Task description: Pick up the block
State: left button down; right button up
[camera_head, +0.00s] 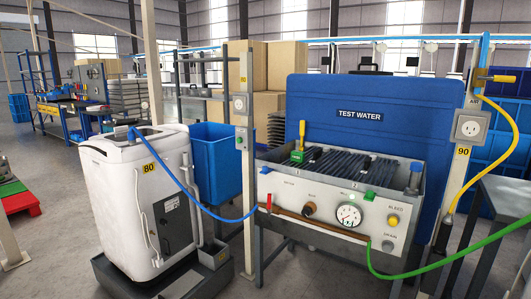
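No single item stands out clearly as the block. A small green block-like piece (297,157) with a yellow upright part sits at the back left of the test bench top. I cannot tell which of these, if any, is the block. Neither of my grippers is in view.
The test bench (322,198) has a gauge (348,214), knobs and dark slats. A white machine (130,200) stands left, joined by a blue hose (185,187). A green hose (440,263) crosses the front right. Posts flank the bench. Grey floor is open at left.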

aim_at(296, 155)
jog(key=i+j, duration=0.5)
jog(key=i+j+u, duration=0.1)
jog(key=i+j, duration=0.35)
jog(key=i, duration=0.25)
